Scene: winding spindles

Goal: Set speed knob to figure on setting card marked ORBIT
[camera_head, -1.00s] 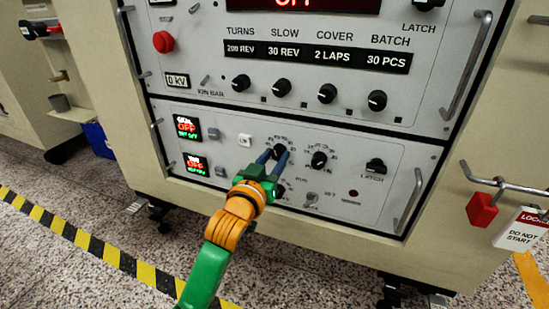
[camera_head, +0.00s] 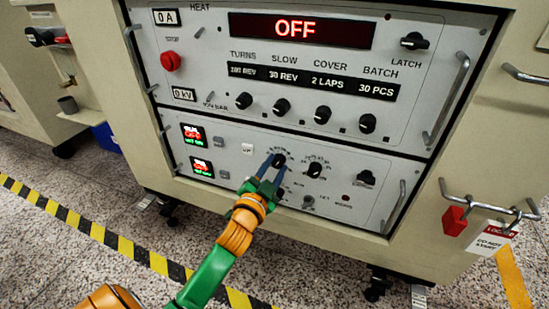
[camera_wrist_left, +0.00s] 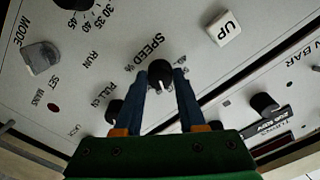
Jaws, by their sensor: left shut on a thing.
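The speed knob (camera_head: 279,160) is a small black knob on the lower panel of the cabinet. In the left wrist view the knob (camera_wrist_left: 160,74) sits beside the word SPEED, with its white pointer line toward the lower right of the picture. My left gripper (camera_head: 272,164) is shut on it, with one blue finger on each side; the fingers (camera_wrist_left: 161,80) also show in the left wrist view. The scale figures round the knob are partly hidden by the fingers and too small to read. No card marked ORBIT is in view. My right gripper is not in view.
A white UP button (camera_wrist_left: 225,29) is near the speed knob. A metal handle (camera_head: 393,207) stands out at the panel's right end. A red lock (camera_head: 454,220) hangs further right.

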